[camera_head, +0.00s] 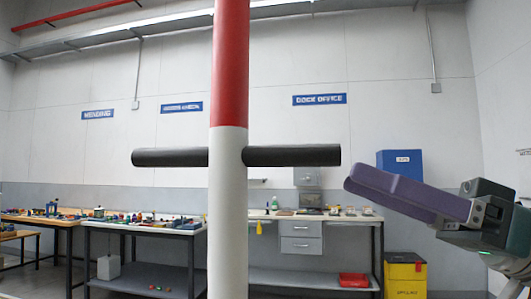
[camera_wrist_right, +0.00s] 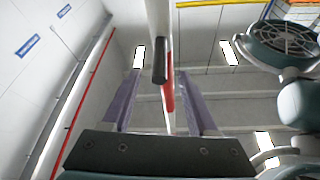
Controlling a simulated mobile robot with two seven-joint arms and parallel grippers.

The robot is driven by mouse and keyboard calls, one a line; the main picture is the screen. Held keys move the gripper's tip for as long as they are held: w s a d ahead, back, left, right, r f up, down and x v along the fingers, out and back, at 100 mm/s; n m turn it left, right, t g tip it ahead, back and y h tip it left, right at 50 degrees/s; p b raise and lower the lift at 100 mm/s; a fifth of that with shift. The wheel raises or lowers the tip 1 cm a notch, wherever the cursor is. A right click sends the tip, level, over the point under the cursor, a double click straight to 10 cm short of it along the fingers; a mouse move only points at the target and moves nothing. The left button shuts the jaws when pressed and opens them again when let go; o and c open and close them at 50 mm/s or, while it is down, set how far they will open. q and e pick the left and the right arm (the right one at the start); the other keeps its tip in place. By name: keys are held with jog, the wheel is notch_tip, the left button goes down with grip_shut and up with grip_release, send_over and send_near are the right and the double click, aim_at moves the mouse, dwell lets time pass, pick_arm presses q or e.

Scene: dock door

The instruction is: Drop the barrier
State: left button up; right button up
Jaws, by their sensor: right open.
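The barrier (camera_head: 229,215) is a red and white striped pole standing upright in the middle of the head view, its top cut off by the frame. A dark horizontal handle bar (camera_head: 292,155) sticks out on both sides of it. My right gripper (camera_head: 350,182) has purple fingers and is just right of and slightly below the bar's right end, apart from it. In the right wrist view the gripper (camera_wrist_right: 158,80) is open and empty, with the bar's dark end (camera_wrist_right: 159,75) showing between the finger lines. Contact is not visible. My left gripper is not in view.
Behind the pole stand a workbench with small parts (camera_head: 140,224) and a bench with grey drawers (camera_head: 301,237). A blue box (camera_head: 400,163) and a yellow and black container (camera_head: 405,275) are at the right. A red tray (camera_head: 354,281) sits on the lower shelf.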

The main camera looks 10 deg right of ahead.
aim_at(294, 155)
jog(key=p+x, duration=0.2)
jog(key=x, duration=0.5)
jog(key=shift+w+a+r+p, duration=0.15)
jog(key=shift+a+r+p, duration=0.15)
jog(key=shift+p, duration=0.1)
jog(key=shift+w+a, duration=0.2)
jog(key=shift+a, duration=0.25)
grip_shut()
dwell(0.5)
